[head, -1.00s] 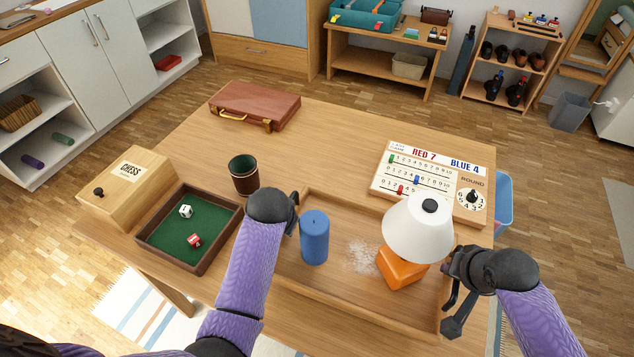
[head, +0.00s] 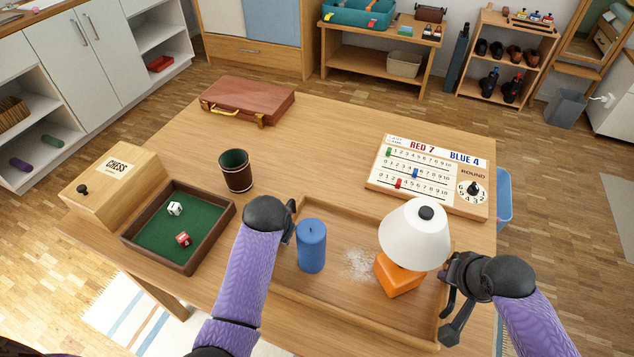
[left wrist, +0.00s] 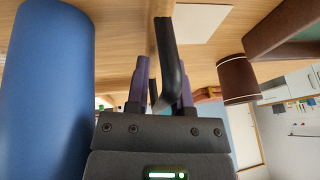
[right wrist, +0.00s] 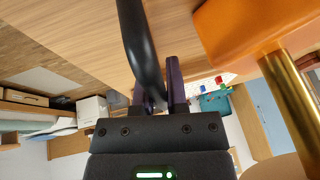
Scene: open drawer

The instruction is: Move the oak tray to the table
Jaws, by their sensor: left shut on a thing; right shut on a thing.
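The oak tray (head: 335,287) is a shallow wooden tray with a low rim, at the front of the wooden table (head: 320,135) in the head view. It carries a blue candle (head: 311,246) and a lamp (head: 414,236) with a white shade and orange base; both stand upright. A pale speckled patch (head: 360,264) lies between them. My left gripper (head: 292,218) is shut on the tray's left side, on a dark handle (left wrist: 172,62). My right gripper (head: 446,290) is shut on the right side, on another dark handle (right wrist: 138,45). Whether the tray touches the tabletop I cannot tell.
Left of the tray are a green-lined dice tray (head: 210,222), a chess box (head: 108,185) and a dark cup (head: 236,171). A scoreboard (head: 428,176) lies close behind the tray at right. A brown briefcase (head: 247,103) lies at the back. The table's middle is clear.

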